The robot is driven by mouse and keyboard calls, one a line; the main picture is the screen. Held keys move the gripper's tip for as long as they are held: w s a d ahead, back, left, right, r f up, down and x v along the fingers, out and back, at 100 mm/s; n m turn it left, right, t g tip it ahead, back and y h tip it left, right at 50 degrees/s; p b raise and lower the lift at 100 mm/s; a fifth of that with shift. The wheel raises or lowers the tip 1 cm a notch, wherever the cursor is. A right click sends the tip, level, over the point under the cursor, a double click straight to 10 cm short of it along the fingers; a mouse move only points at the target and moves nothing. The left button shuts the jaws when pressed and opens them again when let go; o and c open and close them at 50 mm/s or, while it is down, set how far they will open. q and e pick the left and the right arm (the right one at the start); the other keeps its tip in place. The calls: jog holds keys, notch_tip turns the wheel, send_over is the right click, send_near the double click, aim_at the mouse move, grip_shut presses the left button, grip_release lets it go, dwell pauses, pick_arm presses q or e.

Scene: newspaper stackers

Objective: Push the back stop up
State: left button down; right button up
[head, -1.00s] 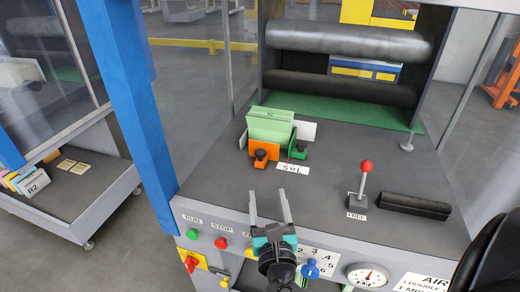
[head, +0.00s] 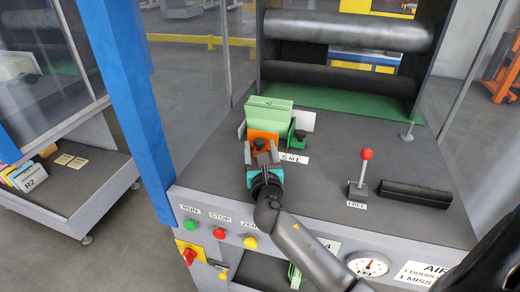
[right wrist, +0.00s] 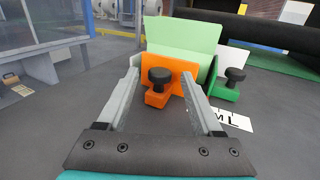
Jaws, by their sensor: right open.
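An orange stop (head: 263,137) with a black knob stands on the grey deck, in front of an upright light green stack (head: 268,108). A dark green stop (head: 295,135), also with a black knob, stands at the stack's right. I cannot tell which of them is the back stop. My right gripper (head: 261,156) is open and reaches toward the orange stop. In the right wrist view, the orange stop (right wrist: 160,90) and its knob (right wrist: 160,77) show between the two spread fingers, with nothing gripped. My left gripper is not in view.
A size label (head: 293,157) lies right of the gripper. A red-topped lever (head: 366,165) and a black bar (head: 415,193) stand farther right. Black rollers (head: 345,32) cross the back. Buttons (head: 219,233) line the front panel. The deck between label and lever is clear.

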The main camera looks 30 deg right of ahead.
jog(key=shift+w+d, duration=0.15)
jog(key=shift+w, duration=0.1)
jog(key=shift+c, duration=0.3)
grip_shut()
dwell(1.0)
